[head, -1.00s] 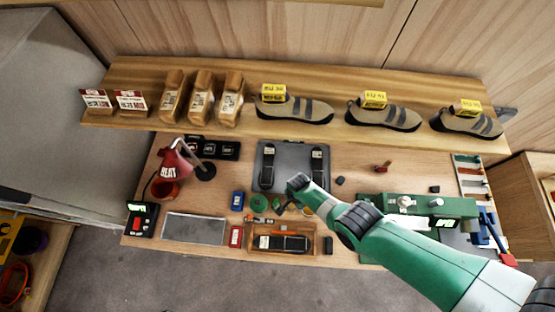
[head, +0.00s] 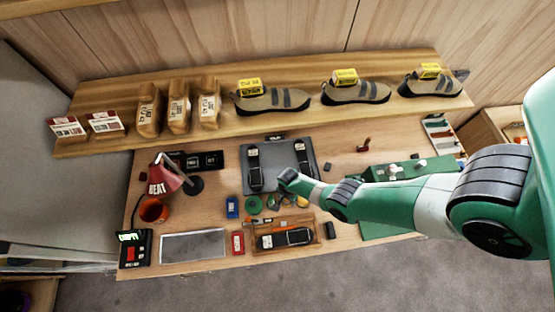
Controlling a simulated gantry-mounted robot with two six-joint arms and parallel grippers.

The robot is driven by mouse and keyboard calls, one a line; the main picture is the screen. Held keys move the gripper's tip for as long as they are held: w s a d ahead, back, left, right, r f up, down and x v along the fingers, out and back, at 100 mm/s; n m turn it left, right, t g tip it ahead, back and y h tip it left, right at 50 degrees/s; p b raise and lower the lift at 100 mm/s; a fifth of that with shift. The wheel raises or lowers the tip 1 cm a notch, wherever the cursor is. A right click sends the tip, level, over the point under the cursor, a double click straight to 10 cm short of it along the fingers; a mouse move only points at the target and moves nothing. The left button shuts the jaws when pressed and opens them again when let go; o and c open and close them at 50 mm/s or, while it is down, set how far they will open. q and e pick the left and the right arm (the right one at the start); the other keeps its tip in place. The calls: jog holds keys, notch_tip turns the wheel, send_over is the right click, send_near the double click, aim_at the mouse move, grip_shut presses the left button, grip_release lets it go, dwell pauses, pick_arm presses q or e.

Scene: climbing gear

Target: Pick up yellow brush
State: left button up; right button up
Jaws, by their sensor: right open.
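My right gripper (head: 274,203) points down over the middle of the workbench, at the end of my green arm. It is small and dark here, and holds nothing that I can make out. No yellow brush can be made out for certain. Small yellow items (head: 302,202) lie just right of the gripper, partly hidden by my forearm, and are too small to identify. My left gripper is out of view.
A wooden tray (head: 259,249) holding a dark shoe-shaped item is in front of the gripper. A grey mat (head: 276,157) lies behind it. A green roll (head: 253,205) and a blue box (head: 232,207) are to the left. A red lamp (head: 165,179) stands further left. Shoes line the shelf (head: 300,117).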

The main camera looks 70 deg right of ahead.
jog(key=shift+d, duration=0.1)
grip_shut()
dwell(0.5)
